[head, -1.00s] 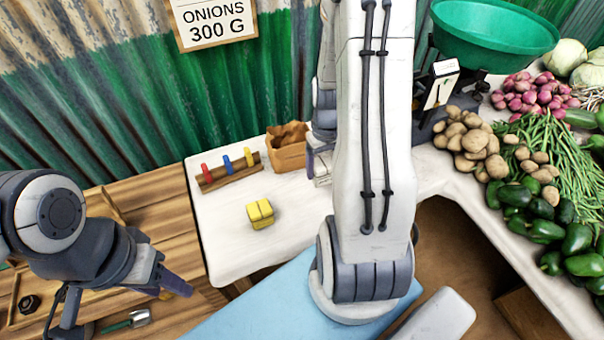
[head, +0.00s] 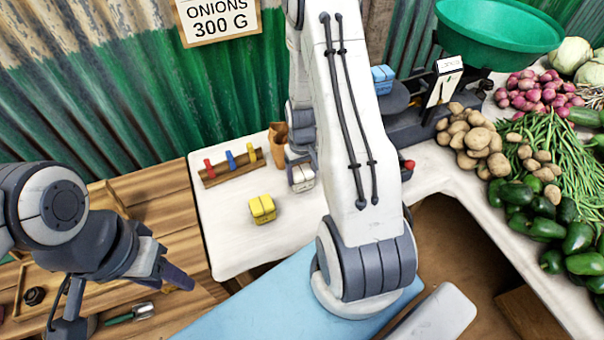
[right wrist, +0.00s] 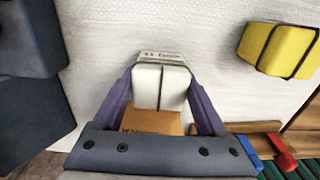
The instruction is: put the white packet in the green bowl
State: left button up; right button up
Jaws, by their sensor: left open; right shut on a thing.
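The white packet (head: 303,178) is at the right part of the white table, beside my arm in the head view. In the right wrist view the white packet (right wrist: 161,86) sits between the two purple fingers of my right gripper (right wrist: 160,80), which is shut on it. I cannot tell whether it touches the table. The green bowl (head: 500,42) is at the back right, on the scale, apart from my right gripper. My left gripper (head: 176,281) is open and empty over the wooden surface at the lower left.
A yellow packet (head: 262,209), a wooden rack (head: 230,170) with coloured pegs and a brown paper bag (head: 277,146) are near the white packet. A blue packet (head: 383,78) is on the scale's dark plate (head: 396,98). Potatoes (head: 470,138) and other vegetables fill the right side.

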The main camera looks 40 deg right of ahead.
aim_at(302, 172)
jog(key=shift+f, duration=0.15)
jog(key=o, duration=1.5)
notch_tip(302, 172, up, 12)
jog(key=shift+r, duration=0.25)
